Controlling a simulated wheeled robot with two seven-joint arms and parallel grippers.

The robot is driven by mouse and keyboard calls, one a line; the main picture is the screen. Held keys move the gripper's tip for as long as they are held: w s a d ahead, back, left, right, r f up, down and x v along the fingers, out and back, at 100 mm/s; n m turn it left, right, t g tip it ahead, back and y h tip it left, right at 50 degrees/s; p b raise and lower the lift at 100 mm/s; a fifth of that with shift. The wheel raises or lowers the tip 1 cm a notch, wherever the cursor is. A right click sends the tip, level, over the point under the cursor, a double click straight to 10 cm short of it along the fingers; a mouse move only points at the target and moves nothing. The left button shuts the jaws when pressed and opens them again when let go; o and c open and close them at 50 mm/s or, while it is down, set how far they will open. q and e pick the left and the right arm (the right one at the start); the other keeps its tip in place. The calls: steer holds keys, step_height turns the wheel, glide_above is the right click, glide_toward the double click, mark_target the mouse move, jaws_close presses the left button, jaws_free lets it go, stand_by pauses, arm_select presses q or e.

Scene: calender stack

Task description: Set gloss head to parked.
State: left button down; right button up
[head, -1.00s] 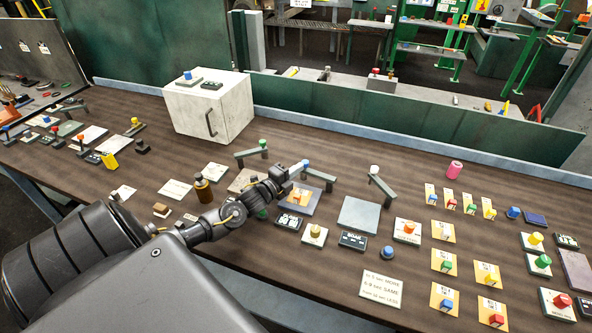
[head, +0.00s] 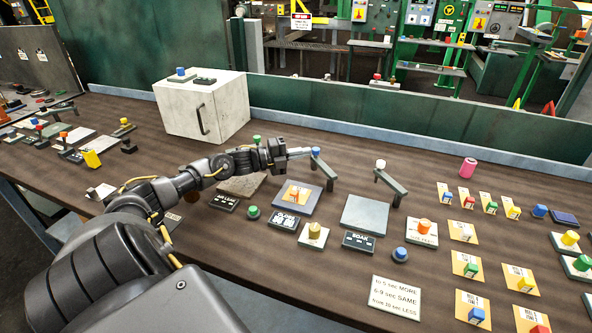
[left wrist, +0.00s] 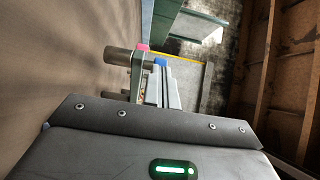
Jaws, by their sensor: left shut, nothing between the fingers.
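The gloss sign (head: 284,221) is a dark label on the table, in front of a grey-blue pad (head: 318,203) that bears a yellow card with an orange knob (head: 295,195). Behind the pad stands a grey lever arm (head: 325,174) with a blue knob (head: 315,152) at its far end. Which lever belongs to the gloss head, and where its parked position lies, I cannot tell for certain. My left gripper (head: 308,153) is shut and empty, its tip at the left side of the blue knob; touching cannot be judged. My right gripper is out of view.
Another lever arm with a white knob (head: 380,163) stands to the right, beside a grey plate (head: 365,214). A lever with a green knob (head: 257,140) is partly hidden behind my left arm. A white box (head: 205,107) stands at the back. Several knobs and cards fill the right.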

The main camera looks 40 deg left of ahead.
arm_select(q)
steer(key=shift+w+a, duration=0.1)
steer(key=shift+a, duration=0.05)
steer(key=shift+w+r, duration=0.1)
steer(key=shift+w, duration=0.1)
steer(key=shift+d, duration=0.2)
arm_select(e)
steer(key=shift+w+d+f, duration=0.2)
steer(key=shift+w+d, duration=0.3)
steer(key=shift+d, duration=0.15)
arm_select(q)
steer(key=shift+r+b, duration=0.3)
steer(key=shift+b, duration=0.05)
steer(key=s+d+r+b, duration=0.1)
steer(key=s+d+r, duration=0.8)
steer(key=r, duration=0.3)
steer(key=shift+s+r, duration=0.2)
steer(key=shift+s, duration=0.55)
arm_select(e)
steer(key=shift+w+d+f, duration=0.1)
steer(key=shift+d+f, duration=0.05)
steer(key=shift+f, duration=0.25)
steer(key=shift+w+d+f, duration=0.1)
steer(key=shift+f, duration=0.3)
